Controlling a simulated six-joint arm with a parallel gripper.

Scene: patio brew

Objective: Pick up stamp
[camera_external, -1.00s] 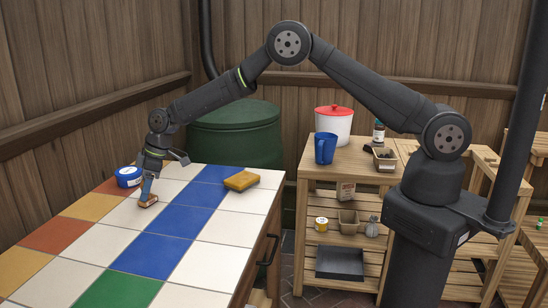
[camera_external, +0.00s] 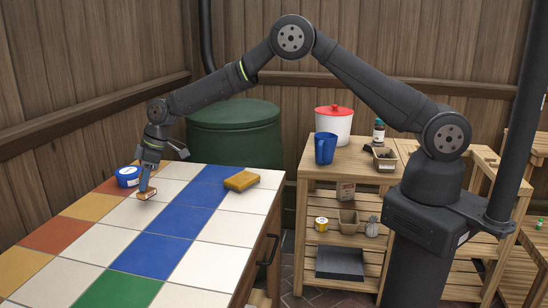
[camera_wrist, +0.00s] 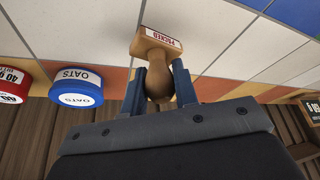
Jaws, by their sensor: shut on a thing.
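The stamp (camera_wrist: 157,46) has a rounded wooden handle and a wooden base with a small label of red lettering. In the wrist view my gripper (camera_wrist: 160,75) is shut on its handle, with a blue finger on each side. In the external view my gripper (camera_external: 145,186) is over the white tiles near the table's far left, and the stamp (camera_external: 147,195) shows small beneath the fingers. I cannot tell whether the stamp touches the tiles or is just above them.
A blue and white tin marked OATS (camera_wrist: 76,88) stands close by; it also shows in the external view (camera_external: 128,176). A red-lidded tin (camera_wrist: 14,82) is at the wrist view's left. The front tiles are clear.

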